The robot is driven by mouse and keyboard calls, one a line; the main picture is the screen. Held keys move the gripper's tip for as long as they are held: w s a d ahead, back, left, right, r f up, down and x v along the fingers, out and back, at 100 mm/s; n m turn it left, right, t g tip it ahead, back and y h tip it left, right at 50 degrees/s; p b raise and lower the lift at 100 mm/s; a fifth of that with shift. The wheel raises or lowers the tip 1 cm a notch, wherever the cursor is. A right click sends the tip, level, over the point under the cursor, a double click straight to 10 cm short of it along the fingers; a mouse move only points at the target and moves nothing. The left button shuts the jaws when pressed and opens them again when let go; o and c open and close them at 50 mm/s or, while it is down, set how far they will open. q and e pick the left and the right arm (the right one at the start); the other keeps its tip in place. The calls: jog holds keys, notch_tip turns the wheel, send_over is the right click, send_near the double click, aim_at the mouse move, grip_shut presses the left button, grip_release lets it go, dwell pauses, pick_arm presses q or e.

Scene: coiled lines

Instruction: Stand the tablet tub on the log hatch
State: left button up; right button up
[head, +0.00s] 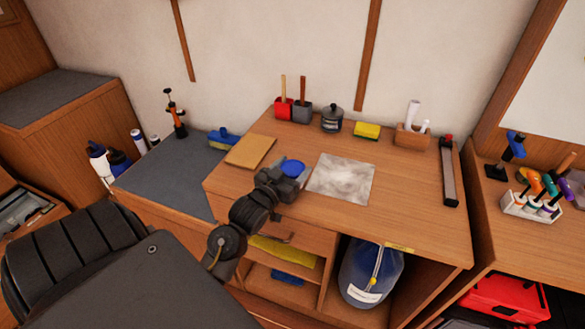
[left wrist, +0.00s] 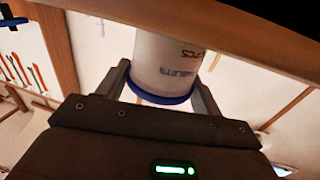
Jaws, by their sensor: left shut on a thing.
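The tablet tub is a white tub with dark print and a blue lid (head: 293,167). In the left wrist view the tub (left wrist: 168,58) sits between the two fingers, with its blue rim nearest the hand. My left gripper (head: 286,172) is shut on it at the desk's front-left part; the hand hides most of the tub in the head view. I cannot tell whether its base touches the desk. A pale, mottled square panel (head: 340,179), possibly the log hatch, lies flat and bare just right of the tub. My right gripper is not in view.
A tan board (head: 251,152) lies left of the tub. Along the back stand red and grey holders (head: 283,108), a dark lidded pot (head: 332,119), a yellow sponge (head: 367,130) and a wooden holder (head: 411,136). A long dark tool (head: 448,172) lies at the right. The desk's front right is clear.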

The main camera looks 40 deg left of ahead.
pick_arm(q)
jog(key=shift+f, duration=0.1)
jog(key=o, duration=1.1)
jog(key=shift+c, duration=0.2)
